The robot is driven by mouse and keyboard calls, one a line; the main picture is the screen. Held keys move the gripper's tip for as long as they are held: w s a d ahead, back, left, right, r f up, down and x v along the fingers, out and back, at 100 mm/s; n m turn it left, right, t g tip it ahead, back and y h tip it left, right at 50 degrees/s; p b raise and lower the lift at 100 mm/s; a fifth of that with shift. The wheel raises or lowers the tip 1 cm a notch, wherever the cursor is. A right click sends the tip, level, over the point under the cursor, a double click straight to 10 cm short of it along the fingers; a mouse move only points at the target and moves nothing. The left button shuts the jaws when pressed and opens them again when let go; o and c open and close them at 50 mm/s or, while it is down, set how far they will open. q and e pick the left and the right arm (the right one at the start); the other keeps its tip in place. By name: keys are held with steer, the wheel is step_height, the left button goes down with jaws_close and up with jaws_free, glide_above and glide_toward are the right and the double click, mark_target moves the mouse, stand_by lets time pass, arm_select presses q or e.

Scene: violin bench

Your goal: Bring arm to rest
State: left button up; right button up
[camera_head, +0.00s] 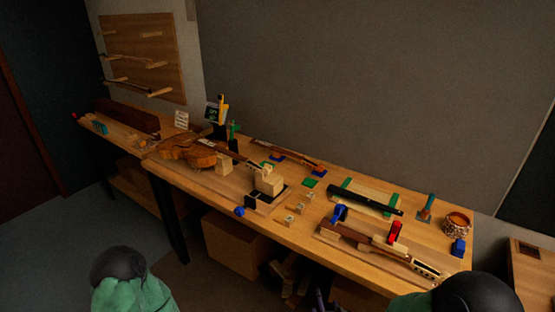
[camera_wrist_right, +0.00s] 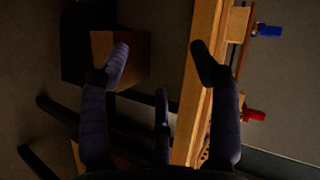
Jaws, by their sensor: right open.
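My right gripper (camera_head: 319,301) shows only as small dark purple fingers at the bottom edge of the head view, in front of the bench and below its top. In the right wrist view my right gripper (camera_wrist_right: 160,62) has its fingers spread wide, with nothing between the tips. The front edge of the workbench (camera_wrist_right: 193,95) runs close beside the right-hand finger in that view. Both my upper arms show at the bottom of the head view. My left gripper is out of the picture.
The workbench (camera_head: 190,187) carries a violin (camera_head: 187,150), a violin neck (camera_head: 375,247) in a cradle, a red clamp (camera_head: 394,232), a blue clamp (camera_head: 339,213), a long black piece (camera_head: 365,201) and a woven basket (camera_head: 457,223). A cardboard-coloured box (camera_head: 236,250) stands underneath. Floor at left is clear.

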steer(key=s+a+f+n+g+y, duration=0.1)
steer(key=s+f+n+g+y, duration=0.1)
steer(key=s+f+n+g, duration=0.3)
steer(key=s+a+f+n+g+y, duration=0.2)
steer(key=s+f+n+g, duration=0.4)
steer(key=s+f, duration=0.6)
step_height(320, 180, down, 5)
steer(key=shift+s+a+g, duration=0.2)
steer(key=shift+s+g, duration=0.05)
steer(key=shift+g, duration=0.45)
